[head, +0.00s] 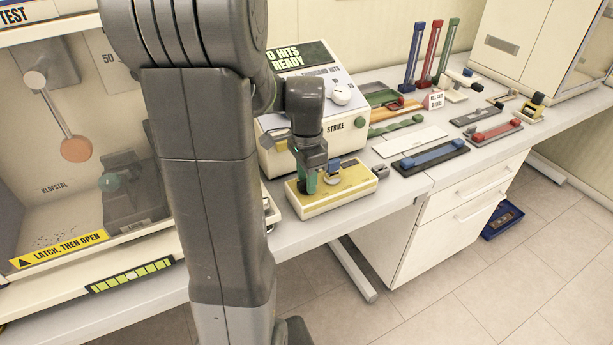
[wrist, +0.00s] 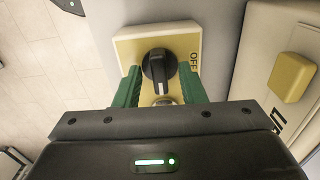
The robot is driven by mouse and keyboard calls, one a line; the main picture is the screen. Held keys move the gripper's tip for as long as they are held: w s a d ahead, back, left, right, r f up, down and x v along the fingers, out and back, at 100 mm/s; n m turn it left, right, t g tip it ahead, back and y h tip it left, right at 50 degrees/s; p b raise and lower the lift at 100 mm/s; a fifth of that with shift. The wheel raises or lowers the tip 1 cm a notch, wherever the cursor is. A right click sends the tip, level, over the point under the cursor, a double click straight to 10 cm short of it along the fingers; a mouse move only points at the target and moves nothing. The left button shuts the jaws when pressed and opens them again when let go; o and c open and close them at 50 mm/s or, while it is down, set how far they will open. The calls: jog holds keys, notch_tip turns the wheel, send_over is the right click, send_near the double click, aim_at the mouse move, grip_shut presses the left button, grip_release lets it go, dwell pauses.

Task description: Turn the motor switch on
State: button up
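The motor switch appears to be the black rotary knob (wrist: 158,66) on a small cream-and-yellow plate (wrist: 128,42) in the wrist view. The word OFF is printed on the plate just right of the knob. My gripper (wrist: 160,84) is open, with one green finger on each side of the knob and small gaps seeming to show. I cannot tell how deep the fingertips reach around it. In the head view my gripper (head: 311,183) points down over a yellow-topped cream box (head: 345,190) at the bench's front edge; the knob cannot be made out there.
A cream box with a yellow button (wrist: 292,77) lies right of the plate in the wrist view. The strike console (head: 345,138) stands behind my gripper. A blue-topped bar (head: 430,155) lies to the right. A clear-fronted cabinet (head: 60,205) stands left.

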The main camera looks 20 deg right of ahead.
notch_tip(320, 180, up, 14)
dwell(0.6)
jog(key=shift+f, duration=0.15)
dwell(0.3)
notch_tip(320, 180, down, 14)
jog(key=shift+r, duration=0.1)
dwell(0.5)
jog(key=shift+r, duration=0.15)
